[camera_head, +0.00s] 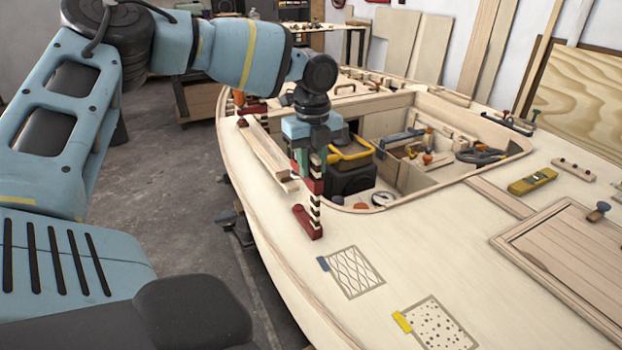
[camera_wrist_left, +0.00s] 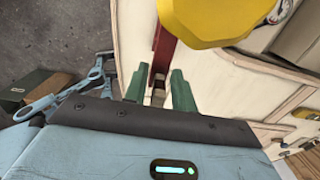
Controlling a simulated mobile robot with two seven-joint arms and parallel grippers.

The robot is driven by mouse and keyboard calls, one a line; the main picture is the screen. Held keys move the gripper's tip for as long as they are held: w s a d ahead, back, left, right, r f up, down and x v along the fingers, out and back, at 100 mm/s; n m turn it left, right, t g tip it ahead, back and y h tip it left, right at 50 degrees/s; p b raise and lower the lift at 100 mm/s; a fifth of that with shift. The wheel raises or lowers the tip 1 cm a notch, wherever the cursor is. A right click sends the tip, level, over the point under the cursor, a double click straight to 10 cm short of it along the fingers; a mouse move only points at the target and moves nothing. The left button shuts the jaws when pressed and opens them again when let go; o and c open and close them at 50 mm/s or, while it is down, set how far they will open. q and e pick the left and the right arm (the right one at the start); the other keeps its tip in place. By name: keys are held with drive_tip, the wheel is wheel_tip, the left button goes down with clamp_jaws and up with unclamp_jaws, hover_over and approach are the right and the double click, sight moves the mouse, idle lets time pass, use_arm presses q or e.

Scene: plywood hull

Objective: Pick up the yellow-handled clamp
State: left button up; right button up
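The clamp (camera_head: 316,212) has a black-and-white striped bar and red jaws. It stands upright on the pale deck near the hull's left edge. My left gripper (camera_head: 306,160) points down at its upper part, its green fingers on either side of the bar. In the left wrist view the gripper (camera_wrist_left: 158,88) has the red part of the clamp (camera_wrist_left: 164,50) between or just beyond its fingertips. Whether they press on it cannot be told. A large yellow shape (camera_wrist_left: 212,18), apparently the clamp's handle, fills the top. My right gripper is not in view.
A black toolbox (camera_head: 352,184) stands in the opening right behind the clamp. Several tools lie farther inside. A wooden strip (camera_head: 264,150) lies along the hull edge left of the gripper. A yellow level (camera_head: 532,181) lies on the right deck. The front deck holds two patterned patches.

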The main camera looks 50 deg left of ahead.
use_arm(q)
clamp_jaws()
drive_tip(key=shift+r, duration=0.2)
drive_tip(key=shift+r, duration=1.6)
drive_tip(key=s+a+p, duration=0.1)
drive_tip(key=s+a, duration=0.1)
drive_tip(key=s, duration=0.5)
drive_tip(key=s+a+r+p, duration=0.1)
drive_tip(key=s, duration=0.7)
drive_tip(key=shift+s+a+r, duration=0.25)
drive_tip(key=shift+a, duration=0.1)
